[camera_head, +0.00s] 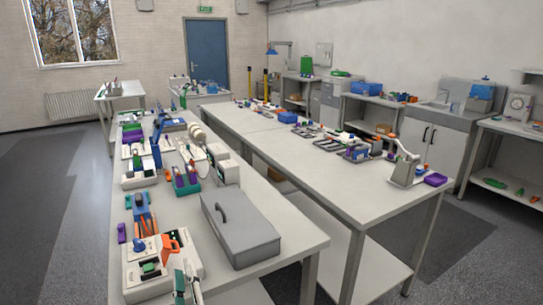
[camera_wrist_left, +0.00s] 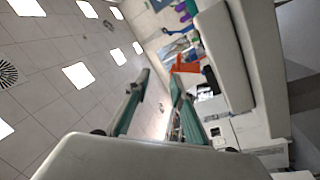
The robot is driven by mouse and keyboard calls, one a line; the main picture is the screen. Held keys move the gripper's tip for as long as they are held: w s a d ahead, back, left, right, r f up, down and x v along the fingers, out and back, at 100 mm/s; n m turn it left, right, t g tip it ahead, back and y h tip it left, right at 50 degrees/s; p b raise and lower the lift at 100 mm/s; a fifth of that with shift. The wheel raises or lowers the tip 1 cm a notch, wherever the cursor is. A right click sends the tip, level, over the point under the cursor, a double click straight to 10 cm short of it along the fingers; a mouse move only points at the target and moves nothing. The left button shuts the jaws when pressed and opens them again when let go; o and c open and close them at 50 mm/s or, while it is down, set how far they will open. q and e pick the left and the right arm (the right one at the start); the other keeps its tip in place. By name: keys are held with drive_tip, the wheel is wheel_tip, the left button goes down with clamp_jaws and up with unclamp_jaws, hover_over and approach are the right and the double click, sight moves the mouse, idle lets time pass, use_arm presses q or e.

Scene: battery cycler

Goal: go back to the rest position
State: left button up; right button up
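My left gripper (camera_head: 184,284) shows at the bottom of the head view, beside the white device with an orange part (camera_head: 165,245) on the near bench. In the left wrist view my left gripper (camera_wrist_left: 160,78) points up past the bench, with ceiling panels and wall behind it. Its two green-padded fingers stand apart with nothing between them, so it is open and empty. My right gripper is in neither view.
The near bench (camera_head: 285,252) carries a grey case with a handle (camera_head: 240,228) and several devices. A second long bench (camera_head: 345,185) stands to the right with trays and a blue box. Open floor (camera_head: 50,200) lies at the left.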

use_arm(q)
drive_tip(key=s+d+f+m+h, duration=0.3)
drive_tip(key=s+f+m+h, duration=0.1)
drive_tip(key=f+m+h, duration=0.25)
drive_tip(key=s+d+f+m+h, duration=0.3)
drive_tip(key=d+f+m+h, duration=0.15)
drive_tip(key=f+m, duration=0.2)
drive_tip(key=s+a+f+m+g, duration=0.2)
drive_tip(key=s+f, duration=0.4)
drive_tip(key=f, duration=0.3)
drive_tip(key=s+a+f+m+g, duration=0.3)
drive_tip(key=s+a+f+g, duration=0.2)
drive_tip(key=f, duration=0.4)
drive_tip(key=shift+s+g+y, duration=0.4)
drive_tip(key=shift+s+g, duration=0.1)
drive_tip(key=shift+s, duration=0.45)
